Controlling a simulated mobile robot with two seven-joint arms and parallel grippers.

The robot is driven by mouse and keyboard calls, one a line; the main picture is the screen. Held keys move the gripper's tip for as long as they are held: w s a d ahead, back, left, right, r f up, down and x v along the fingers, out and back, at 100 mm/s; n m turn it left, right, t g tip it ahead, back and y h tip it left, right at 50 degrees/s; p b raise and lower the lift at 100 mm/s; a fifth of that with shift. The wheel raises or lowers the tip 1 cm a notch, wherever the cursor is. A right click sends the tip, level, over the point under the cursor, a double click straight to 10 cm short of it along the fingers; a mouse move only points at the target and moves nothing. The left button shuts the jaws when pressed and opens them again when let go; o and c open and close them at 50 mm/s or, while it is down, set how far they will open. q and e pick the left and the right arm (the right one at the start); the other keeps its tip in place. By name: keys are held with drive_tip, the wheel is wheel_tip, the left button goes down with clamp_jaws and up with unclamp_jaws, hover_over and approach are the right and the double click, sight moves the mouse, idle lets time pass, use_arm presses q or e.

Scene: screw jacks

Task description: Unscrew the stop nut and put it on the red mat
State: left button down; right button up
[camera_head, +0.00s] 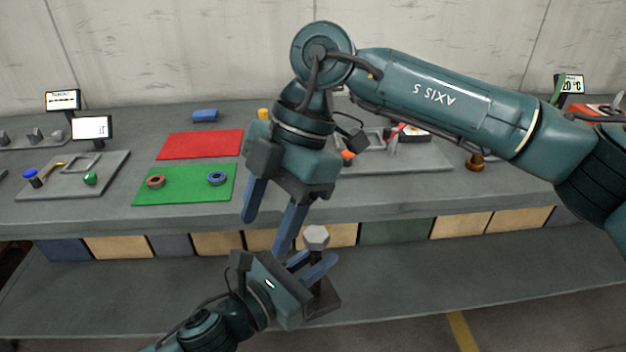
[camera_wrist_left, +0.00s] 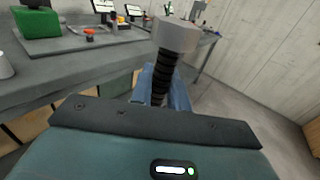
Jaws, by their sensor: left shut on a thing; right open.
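The screw jack has a grey, faceted stop nut (camera_head: 316,236) at the top of its black threaded spindle (camera_wrist_left: 163,80) and a dark square base (camera_head: 326,300). The nut shows large in the left wrist view (camera_wrist_left: 177,35). My left gripper (camera_head: 318,264) is shut on the jack below the nut and holds it upright in front of the bench edge. My right gripper (camera_head: 265,235) is open and empty, pointing down, to the left of the nut and apart from it. The red mat (camera_head: 200,145) lies bare on the bench.
A green mat (camera_head: 186,197) with a red ring (camera_head: 156,182) and a blue ring (camera_head: 217,178) lies before the red mat. A blue block (camera_head: 205,115) lies behind it. Grey trays (camera_head: 110,185) with small parts and display screens (camera_head: 92,128) stand around. My right arm hides part of the bench.

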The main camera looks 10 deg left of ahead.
sight(314, 234)
drive_tip(key=w+d+m+t+h, duration=0.1)
drive_tip(key=w+d+t, duration=0.1)
drive_tip(key=w+d+r+m+t+h, duration=0.1)
drive_tip(key=w+d+h, duration=0.1)
drive_tip(key=w, duration=0.1)
drive_tip(key=shift+d+r+m+t+h, duration=0.2)
drive_tip(key=shift+d+m+t+h, duration=0.1)
drive_tip(key=shift+m+t, duration=0.1)
drive_tip(key=shift+w+f, duration=0.1)
drive_tip(key=shift+f, duration=0.1)
wheel_tip(314, 234, down, 7)
drive_tip(key=shift+f, duration=0.2)
drive_tip(key=shift+c, duration=0.4)
